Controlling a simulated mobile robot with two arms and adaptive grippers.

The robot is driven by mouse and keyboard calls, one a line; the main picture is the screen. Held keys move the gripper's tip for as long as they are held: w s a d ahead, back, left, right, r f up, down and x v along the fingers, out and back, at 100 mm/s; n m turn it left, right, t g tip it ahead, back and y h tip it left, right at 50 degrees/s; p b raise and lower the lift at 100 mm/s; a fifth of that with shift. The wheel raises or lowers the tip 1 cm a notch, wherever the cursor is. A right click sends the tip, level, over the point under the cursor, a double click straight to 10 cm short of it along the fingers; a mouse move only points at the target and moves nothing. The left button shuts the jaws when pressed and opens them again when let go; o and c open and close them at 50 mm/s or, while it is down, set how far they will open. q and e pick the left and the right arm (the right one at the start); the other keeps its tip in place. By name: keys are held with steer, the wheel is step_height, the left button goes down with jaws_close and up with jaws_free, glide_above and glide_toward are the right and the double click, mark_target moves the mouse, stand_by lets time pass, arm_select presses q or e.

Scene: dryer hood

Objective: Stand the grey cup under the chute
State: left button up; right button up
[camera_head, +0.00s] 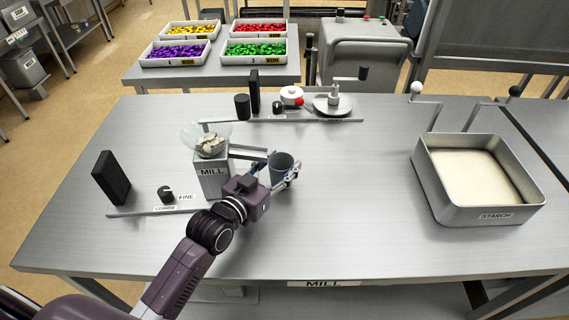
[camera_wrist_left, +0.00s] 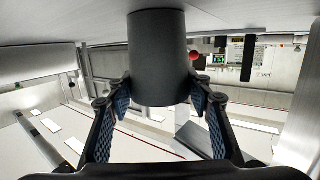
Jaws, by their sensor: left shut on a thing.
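The grey cup (camera_head: 283,166) is at the outlet end of the chute (camera_head: 247,152), to the right of the mill (camera_head: 212,172). My left gripper (camera_head: 284,180) is shut on the cup, with a finger on each side. In the left wrist view the cup (camera_wrist_left: 157,57) fills the upper middle between the blue finger pads of the gripper (camera_wrist_left: 158,100). The cup looks upright in the head view. I cannot tell whether its base touches the table or whether its mouth is fully below the chute. My right gripper is out of view.
A metal tray of starch (camera_head: 480,190) stands at the right. A black block (camera_head: 111,178) and a knob (camera_head: 166,194) are left of the mill. A rail with several small items (camera_head: 290,120) lies behind. The table's front middle (camera_head: 340,240) is clear.

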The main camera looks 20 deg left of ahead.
arm_select(q)
steer(key=shift+v, duration=0.9)
steer(key=shift+f, duration=0.25)
steer(key=o, duration=1)
steer(key=shift+w+d, duration=0.1)
steer(key=shift+w, duration=0.15)
steer(key=shift+s+r, duration=0.2)
steer(key=shift+s+a+f, duration=0.1)
steer(key=shift+s+a, duration=0.15)
steer(key=shift+s, duration=0.1)
steer(key=b+v, duration=0.1)
steer(key=v, duration=0.8)
steer(key=shift+s, duration=0.2)
steer(key=shift+b+v, duration=0.35)
steer(key=shift+v, duration=0.5)
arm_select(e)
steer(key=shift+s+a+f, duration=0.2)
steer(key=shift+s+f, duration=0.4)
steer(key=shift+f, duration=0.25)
arm_select(q)
steer(key=shift+w, duration=0.1)
